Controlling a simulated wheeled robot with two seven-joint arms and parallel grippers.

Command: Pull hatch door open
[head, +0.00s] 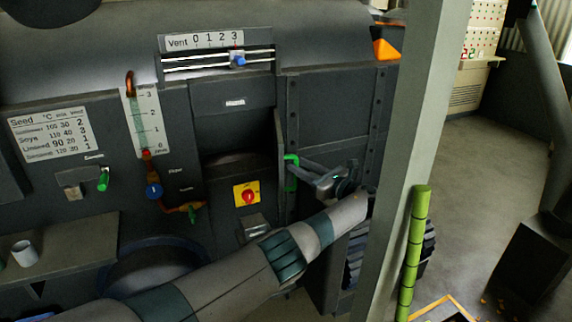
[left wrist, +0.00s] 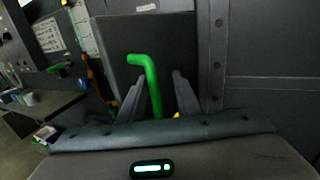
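The hatch's green handle (head: 291,172) is on the dark machine front, right of the red knob. In the left wrist view the bent green handle (left wrist: 150,75) stands in front of a dark framed panel (left wrist: 115,45), which looks like the hatch door. My left gripper (head: 300,172) reaches the handle from the right. In the left wrist view its two fingers (left wrist: 159,95) are apart, one on each side of the handle's lower part, with gaps showing. Contact with the handle is not visible. I cannot tell how far the hatch stands open. My right gripper is not in view.
A pale post (head: 412,140) with a green tube (head: 413,250) stands right of my left arm. A red knob on a yellow plate (head: 247,194) sits left of the handle. A shelf (head: 75,245) with a white cup (head: 25,253) is at left. Open floor (head: 480,190) lies at right.

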